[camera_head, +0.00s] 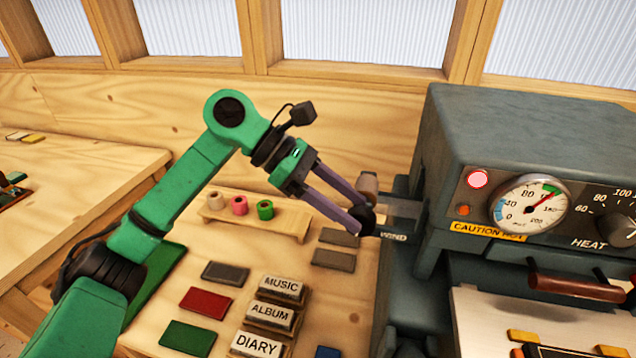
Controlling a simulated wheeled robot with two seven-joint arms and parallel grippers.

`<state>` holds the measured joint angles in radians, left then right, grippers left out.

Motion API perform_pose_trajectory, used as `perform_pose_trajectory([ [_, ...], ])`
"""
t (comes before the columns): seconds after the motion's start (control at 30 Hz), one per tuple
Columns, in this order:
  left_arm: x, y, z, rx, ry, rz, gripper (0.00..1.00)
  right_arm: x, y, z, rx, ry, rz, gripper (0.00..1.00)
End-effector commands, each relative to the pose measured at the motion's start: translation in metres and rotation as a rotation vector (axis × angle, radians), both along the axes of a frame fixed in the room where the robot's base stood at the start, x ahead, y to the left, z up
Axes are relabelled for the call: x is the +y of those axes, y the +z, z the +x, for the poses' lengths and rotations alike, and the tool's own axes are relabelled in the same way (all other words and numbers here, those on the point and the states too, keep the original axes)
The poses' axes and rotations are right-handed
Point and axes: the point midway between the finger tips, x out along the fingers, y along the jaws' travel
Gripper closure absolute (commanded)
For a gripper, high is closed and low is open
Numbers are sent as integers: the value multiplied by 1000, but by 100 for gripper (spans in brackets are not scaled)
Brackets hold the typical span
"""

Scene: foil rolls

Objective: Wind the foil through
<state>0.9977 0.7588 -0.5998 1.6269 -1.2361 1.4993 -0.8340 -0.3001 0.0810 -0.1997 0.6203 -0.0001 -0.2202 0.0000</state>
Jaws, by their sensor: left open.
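My left gripper (360,215) is open, with its two long fingers reaching right to a round black knob (368,221) on the left side of the grey machine (530,130). The knob shows at the fingertips; I cannot tell whether they touch it. A brownish cylinder (368,184), perhaps a foil roll, sits just behind the fingertips. A label reading WIND (393,237) is beside the knob. Three small foil rolls, tan (215,200), pink (239,205) and green (265,210), stand on a wooden rack. My right gripper is out of view.
The machine has a dial gauge (528,203), a lit red lamp (478,179), a HEAT knob (615,230), a caution label (487,232) and a brown handle (578,287). Stamp blocks reading MUSIC (282,287), ALBUM and DIARY, and several coloured pieces, lie on the bench.

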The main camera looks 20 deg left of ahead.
Motion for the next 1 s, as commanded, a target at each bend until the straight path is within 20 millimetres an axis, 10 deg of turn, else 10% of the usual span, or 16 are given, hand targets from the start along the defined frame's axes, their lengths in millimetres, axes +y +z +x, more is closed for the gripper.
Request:
perform_pose_trajectory([
  [0.3, 73, 51, 0, -3, 3, -2, 40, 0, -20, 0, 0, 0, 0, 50],
  [0.57, 89, 64, 0, 0, 0, -1, 40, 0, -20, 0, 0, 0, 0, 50],
  [0.77, 87, 60, 0, 1, -4, -10, 40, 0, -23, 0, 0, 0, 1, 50],
  [1.0, 89, 1, -11, 10, -70, -380, 40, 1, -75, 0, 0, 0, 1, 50],
])
